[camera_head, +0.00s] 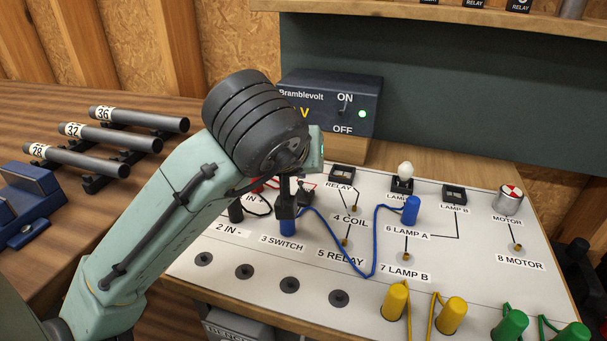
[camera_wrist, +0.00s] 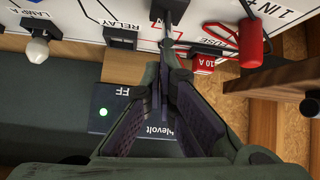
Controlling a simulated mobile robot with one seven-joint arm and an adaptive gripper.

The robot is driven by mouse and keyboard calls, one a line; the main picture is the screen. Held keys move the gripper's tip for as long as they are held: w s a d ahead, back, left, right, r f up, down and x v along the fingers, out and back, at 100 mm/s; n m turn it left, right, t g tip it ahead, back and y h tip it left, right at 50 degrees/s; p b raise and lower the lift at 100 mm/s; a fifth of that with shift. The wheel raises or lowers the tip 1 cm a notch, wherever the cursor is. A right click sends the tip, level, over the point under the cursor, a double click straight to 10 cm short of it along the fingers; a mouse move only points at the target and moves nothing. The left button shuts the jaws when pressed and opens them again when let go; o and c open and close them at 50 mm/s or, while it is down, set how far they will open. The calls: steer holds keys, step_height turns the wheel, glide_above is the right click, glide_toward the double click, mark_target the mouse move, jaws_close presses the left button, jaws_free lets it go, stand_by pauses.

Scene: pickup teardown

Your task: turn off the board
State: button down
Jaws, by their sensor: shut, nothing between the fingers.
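The white board (camera_head: 300,253) lies on a wooden bench with labelled terminals. My gripper (camera_head: 286,210) is shut and empty, pointing down over the board near the 3 SWITCH label. The wrist view shows its closed fingers (camera_wrist: 168,40) over the board, hiding part of it. A dark part (camera_head: 305,195) beside the fingertips may be the board's switch; its position is unclear. The Bramblevolt power box (camera_head: 367,97) stands behind the board, with an ON/OFF toggle and a lit green light, also visible in the wrist view (camera_wrist: 103,112). Lamp A (camera_head: 405,170) has a whitish bulb.
A blue wire (camera_head: 367,272) joins two blue plugs on the board. Yellow plugs (camera_head: 395,301) and green plugs (camera_head: 510,325) stand along the front right. The red plug (camera_wrist: 250,42) shows in the wrist view. Several numbered tubes (camera_head: 140,119) lie at the left.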

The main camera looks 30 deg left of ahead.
steer(key=shift+s+t, duration=0.15)
steer(key=shift+t, duration=0.15)
steer(key=shift+r, duration=0.15)
stand_by(0.3)
steer(key=shift+r+p, duration=0.5)
steer(key=shift+r, duration=0.2)
